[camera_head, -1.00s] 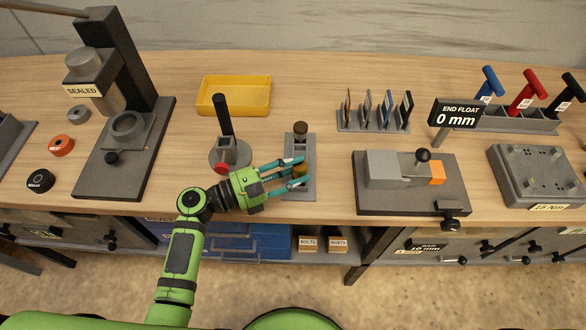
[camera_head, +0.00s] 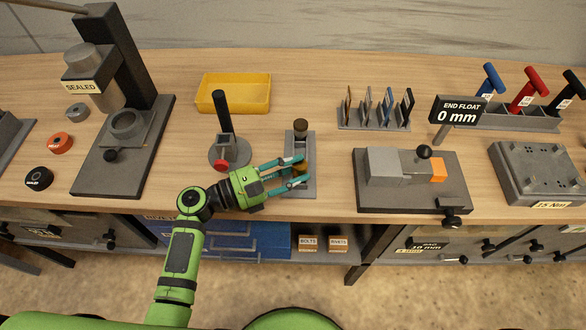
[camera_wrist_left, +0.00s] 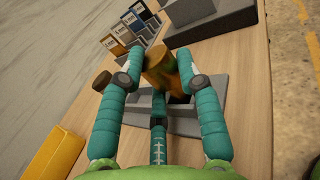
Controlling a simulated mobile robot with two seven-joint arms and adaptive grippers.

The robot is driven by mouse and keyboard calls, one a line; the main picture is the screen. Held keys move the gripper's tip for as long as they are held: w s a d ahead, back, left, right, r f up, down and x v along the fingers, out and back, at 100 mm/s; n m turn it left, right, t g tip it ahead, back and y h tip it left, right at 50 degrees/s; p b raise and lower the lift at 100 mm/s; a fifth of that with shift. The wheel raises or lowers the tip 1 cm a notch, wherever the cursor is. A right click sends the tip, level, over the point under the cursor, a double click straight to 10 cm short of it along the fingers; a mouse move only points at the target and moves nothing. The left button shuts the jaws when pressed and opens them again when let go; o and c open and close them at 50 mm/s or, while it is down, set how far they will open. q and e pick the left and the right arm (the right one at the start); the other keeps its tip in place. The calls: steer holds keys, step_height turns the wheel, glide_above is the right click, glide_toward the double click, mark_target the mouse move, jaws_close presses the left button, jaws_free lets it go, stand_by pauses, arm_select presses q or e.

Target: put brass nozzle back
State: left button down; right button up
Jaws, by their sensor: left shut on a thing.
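The brass nozzle (camera_wrist_left: 160,68) shows between the teal fingers of my left gripper (camera_wrist_left: 157,72) in the left wrist view. It is a yellow-brown cylinder, tilted in that picture. In the head view my left gripper (camera_head: 304,172) is over the front part of a narrow grey stand (camera_head: 305,192), its fingers around the nozzle (camera_head: 299,168), which is partly hidden. Whether the nozzle's lower end touches the stand cannot be told. A brown-topped piece (camera_head: 300,126) stands at the stand's back end. My right gripper is not in view.
A round grey base with a black post and red knob (camera_head: 221,166) stands close left of my gripper. A yellow tray (camera_head: 234,108) lies behind. A fixture with an orange block (camera_head: 437,172) stands to the right. Bare bench lies between the stand and that fixture.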

arm_select(q)
steer(key=shift+s+f+b, duration=0.2)
steer(key=shift+f, duration=0.3)
steer(key=shift+s+f+b, duration=0.15)
steer(key=shift+s+f, duration=0.05)
steer(key=shift+f, duration=0.3)
steer(key=c, duration=0.8)
jaws_free()
steer(key=shift+s+f, duration=0.1)
steer(key=shift+s+a, duration=0.1)
steer(key=shift+a, duration=0.65)
steer(key=v, duration=0.3)
steer(key=r+v, duration=0.1)
steer(key=v, duration=0.1)
steer(key=shift+s+a+r, duration=0.1)
steer(key=shift+s+a, duration=0.05)
steer(key=shift+a, duration=0.2)
steer(key=shift+a+r, duration=0.15)
steer(key=shift+a, duration=0.3)
steer(key=shift+r, duration=0.15)
